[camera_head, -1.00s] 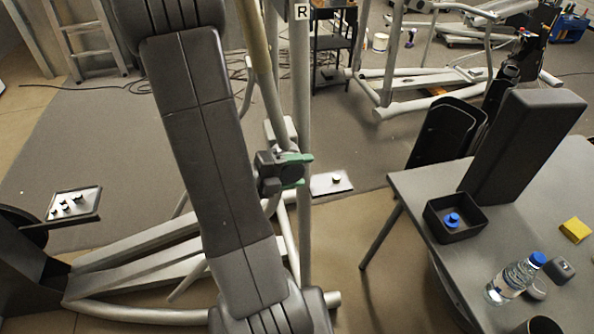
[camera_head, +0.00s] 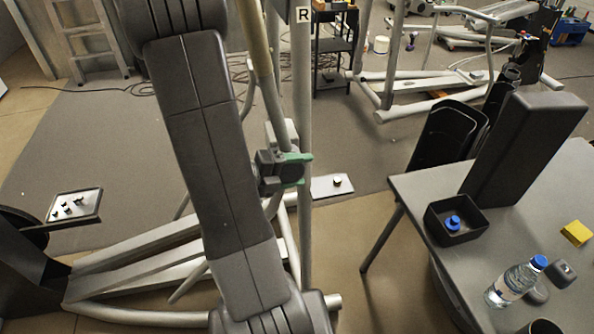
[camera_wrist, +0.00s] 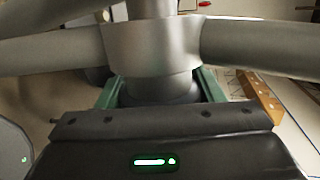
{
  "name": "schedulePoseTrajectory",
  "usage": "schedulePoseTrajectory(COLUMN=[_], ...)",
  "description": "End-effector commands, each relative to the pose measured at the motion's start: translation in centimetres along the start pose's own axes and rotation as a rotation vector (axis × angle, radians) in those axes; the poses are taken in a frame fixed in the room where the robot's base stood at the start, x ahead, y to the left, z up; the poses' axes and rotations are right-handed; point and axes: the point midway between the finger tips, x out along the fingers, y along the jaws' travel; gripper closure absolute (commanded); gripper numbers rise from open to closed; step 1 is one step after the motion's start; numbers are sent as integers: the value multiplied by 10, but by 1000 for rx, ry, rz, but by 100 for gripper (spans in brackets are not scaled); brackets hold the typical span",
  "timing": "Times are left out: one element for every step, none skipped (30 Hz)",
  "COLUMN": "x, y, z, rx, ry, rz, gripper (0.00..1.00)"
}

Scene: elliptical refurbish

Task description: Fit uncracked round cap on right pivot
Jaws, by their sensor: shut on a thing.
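My gripper (camera_head: 290,170) has green fingers and is at the grey upright marked R, partly behind my dark arm in the head view. In the wrist view, the green fingers of my gripper (camera_wrist: 160,92) are shut on either side of a dark round cap (camera_wrist: 162,88). The cap lies directly against the end of a thick grey metal joint, the right pivot (camera_wrist: 155,45). I cannot tell whether the cap is seated or only touching. The cap's face toward my gripper is hidden, so cracks cannot be judged.
A light plate with a small dark round piece (camera_head: 337,182) lies behind the upright. A tray (camera_head: 90,212) with several small dark parts is at the left. The grey table (camera_head: 415,185) at the right bears a black bin (camera_head: 437,222) with a blue-topped item and a bottle (camera_head: 512,282).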

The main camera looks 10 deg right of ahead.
Motion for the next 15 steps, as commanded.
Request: schedulePoseTrajectory(x=[0,0,0,0,0,0,0,0,0,0,0,0,0,0,0], y=[0,0,0,0,0,0,0,0,0,0,0,0,0,0,0], z=[1,1,1,1,1,1,1,1,1,1,1,1,1,1,1], rx=[1,2,2,2,2,2,2,2,2,2,2,2,2,2,2], ry=[-2,-2,-3,-3,-3,-3,-3,-3,-3,-3,-3,-2,-2,-2,-2], rz=[0,0,0,0,0,0,0,0,0,0,0,0,0,0,0], gripper=[76,76,76,76,37,29,24,18,14,14,14,14,14,14,14])
